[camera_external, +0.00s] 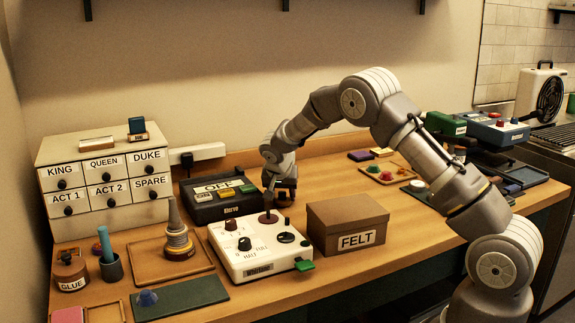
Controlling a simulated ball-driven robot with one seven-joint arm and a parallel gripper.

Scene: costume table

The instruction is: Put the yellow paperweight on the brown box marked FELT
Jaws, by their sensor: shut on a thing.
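The brown box marked FELT (335,226) stands closed near the front of the table, and its lid looks bare. My gripper (283,194) is low behind the white control box and to the left of the brown box. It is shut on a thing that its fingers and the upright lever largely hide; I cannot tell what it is. A flat yellow block (382,152) lies at the back beside a purple block. I cannot tell whether this is the yellow paperweight.
The white control box (232,262) with knobs and a dark upright lever (268,200) is close to my gripper. A black box marked OFF (205,205) is behind it. A drawer cabinet (100,150) stands left. Bare table (415,237) lies right of the brown box.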

